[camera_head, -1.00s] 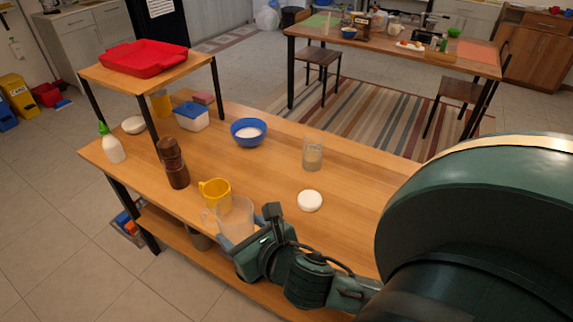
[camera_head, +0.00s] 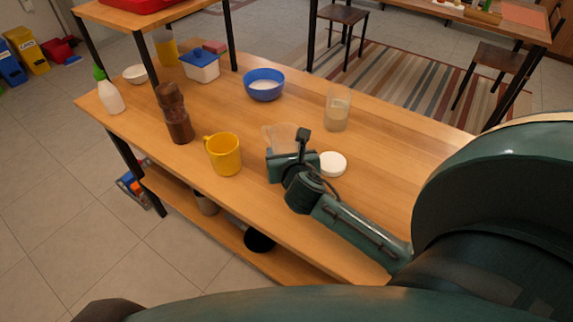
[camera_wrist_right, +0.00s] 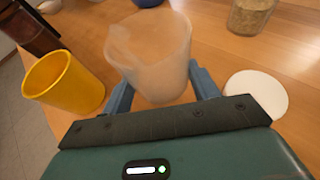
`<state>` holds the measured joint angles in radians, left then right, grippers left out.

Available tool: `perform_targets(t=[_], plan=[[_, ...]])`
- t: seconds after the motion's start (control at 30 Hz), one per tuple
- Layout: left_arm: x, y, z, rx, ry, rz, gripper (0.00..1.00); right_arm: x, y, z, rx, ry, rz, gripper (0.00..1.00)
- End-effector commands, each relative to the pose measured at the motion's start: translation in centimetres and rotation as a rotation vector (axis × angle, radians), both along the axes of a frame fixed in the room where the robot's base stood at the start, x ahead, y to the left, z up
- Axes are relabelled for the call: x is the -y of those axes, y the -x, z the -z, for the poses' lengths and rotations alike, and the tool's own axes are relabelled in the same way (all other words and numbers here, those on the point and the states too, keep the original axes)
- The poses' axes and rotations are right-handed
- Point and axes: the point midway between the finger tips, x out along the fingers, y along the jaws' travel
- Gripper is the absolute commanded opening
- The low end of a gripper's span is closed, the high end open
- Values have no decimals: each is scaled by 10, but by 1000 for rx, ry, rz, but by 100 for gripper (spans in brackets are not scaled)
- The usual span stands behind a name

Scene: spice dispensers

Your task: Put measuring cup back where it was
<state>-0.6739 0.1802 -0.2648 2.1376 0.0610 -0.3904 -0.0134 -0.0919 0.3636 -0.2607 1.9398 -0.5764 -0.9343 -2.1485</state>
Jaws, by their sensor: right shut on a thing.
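The measuring cup (camera_head: 279,137), clear and see-through, is between the fingers of my right gripper (camera_head: 284,157), right of the yellow mug. The right wrist view shows the cup (camera_wrist_right: 150,50) upright or nearly so, with the gripper's blue fingers (camera_wrist_right: 163,90) closed on its two sides. In the head view the gripper partly hides the cup. I cannot tell whether its base touches the wooden table (camera_head: 225,185). My left gripper is not in view.
The yellow mug (camera_head: 226,155) stands left of the cup and a white round lid (camera_head: 333,164) lies close on the right. A glass jar (camera_head: 337,110), a blue bowl (camera_head: 264,88) and a brown mill (camera_head: 176,115) stand around. Table between mug and bowl is clear.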

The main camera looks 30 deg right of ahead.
Motion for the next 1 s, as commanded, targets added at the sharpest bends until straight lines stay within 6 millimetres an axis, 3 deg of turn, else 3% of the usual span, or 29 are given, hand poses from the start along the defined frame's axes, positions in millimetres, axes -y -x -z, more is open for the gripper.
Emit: perform_targets(t=[0.23, 0.6, 0.63, 0.87, 1.0], plan=[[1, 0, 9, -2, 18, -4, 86, -1, 1, 34, -3, -1, 0, 32], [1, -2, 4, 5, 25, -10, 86, 0, 0, 38, -1, 1, -2, 32], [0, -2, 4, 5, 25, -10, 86, 0, 1, 38, -2, 0, -1, 61], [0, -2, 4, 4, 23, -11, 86, 0, 1, 38, -1, 0, -1, 80], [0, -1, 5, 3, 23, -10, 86, 0, 1, 38, -1, 0, -1, 82]])
